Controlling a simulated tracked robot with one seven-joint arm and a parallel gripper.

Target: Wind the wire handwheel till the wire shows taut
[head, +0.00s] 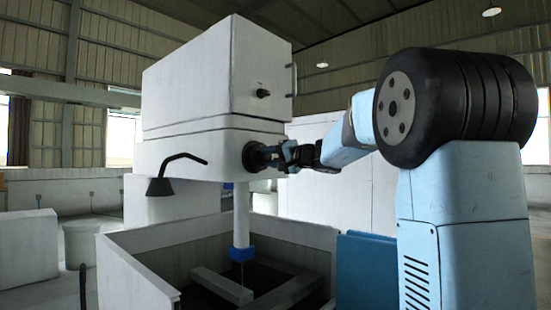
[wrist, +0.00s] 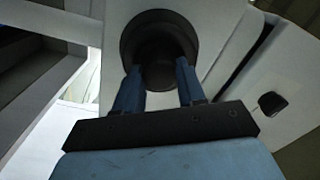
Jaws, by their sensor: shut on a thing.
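The wire handwheel (head: 252,157) is a dark round wheel on the side face of the white machine head (head: 205,135). In the wrist view the handwheel (wrist: 158,22) is a dark disc with a darker hub at its middle. My gripper (head: 272,156) reaches it from the right in the head view. In the wrist view the two blue fingers of my gripper (wrist: 158,75) stand either side of the hub and are shut on the handwheel. A thin wire (head: 242,272) hangs below the blue-collared column; whether it is taut is too small to tell.
A small black knob (head: 263,93) sits above the handwheel, and a black lamp (head: 160,186) hangs at the left. Below is an open white-walled tank (head: 140,270) with grey bars inside. A blue panel (head: 365,270) stands right of the tank.

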